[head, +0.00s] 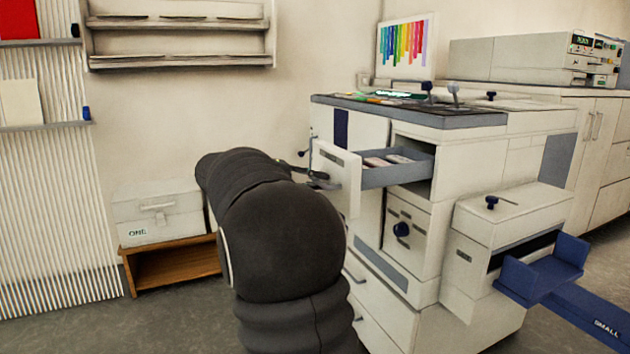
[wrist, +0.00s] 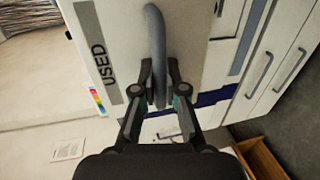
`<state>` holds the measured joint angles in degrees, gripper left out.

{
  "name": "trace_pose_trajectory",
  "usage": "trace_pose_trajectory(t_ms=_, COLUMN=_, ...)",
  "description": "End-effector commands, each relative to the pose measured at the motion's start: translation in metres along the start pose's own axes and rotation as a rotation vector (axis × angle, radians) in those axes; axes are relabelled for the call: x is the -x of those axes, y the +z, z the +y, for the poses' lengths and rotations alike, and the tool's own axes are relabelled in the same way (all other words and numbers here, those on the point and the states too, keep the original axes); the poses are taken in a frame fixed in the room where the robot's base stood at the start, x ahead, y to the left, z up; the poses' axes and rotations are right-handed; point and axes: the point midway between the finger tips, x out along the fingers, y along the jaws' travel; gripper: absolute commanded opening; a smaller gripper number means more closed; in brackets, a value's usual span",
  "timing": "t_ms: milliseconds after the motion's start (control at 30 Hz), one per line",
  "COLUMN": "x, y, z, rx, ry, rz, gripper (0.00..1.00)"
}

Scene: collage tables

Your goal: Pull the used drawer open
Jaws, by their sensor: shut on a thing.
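The used drawer (head: 340,172) stands pulled out of the white cabinet in the head view, with a few flat items (head: 388,160) inside. Its white front fills much of the wrist view (wrist: 125,30) and bears a grey "USED" label (wrist: 97,50). The grey bar handle (wrist: 154,28) runs along the front. My gripper (wrist: 160,82) is shut on this handle, one finger on each side. In the head view my gripper (head: 318,180) is small and dark at the drawer front, partly hidden by my arm.
A white "ONE" box (head: 160,210) sits on a low wooden shelf (head: 175,268) at left. Floor shows at lower left.

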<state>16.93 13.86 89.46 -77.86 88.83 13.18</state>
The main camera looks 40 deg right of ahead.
Motion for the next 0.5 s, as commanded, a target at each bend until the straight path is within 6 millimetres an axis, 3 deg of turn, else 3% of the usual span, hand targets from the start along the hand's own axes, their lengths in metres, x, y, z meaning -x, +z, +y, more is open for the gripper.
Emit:
trace_pose_trajectory(t_ms=200, x=0.0011, y=-0.0009, z=0.0, rx=0.0, ry=0.0, rz=0.004, gripper=0.0)
trace_pose_trajectory(t_ms=267, x=0.0012, y=-0.001, z=-0.0001, rx=0.0, ry=0.0, rz=0.004, gripper=0.21)
trace_pose_trajectory(t_ms=500, x=0.0011, y=-0.0006, z=-0.0001, rx=0.0, ry=0.0, rz=0.003, gripper=0.23)
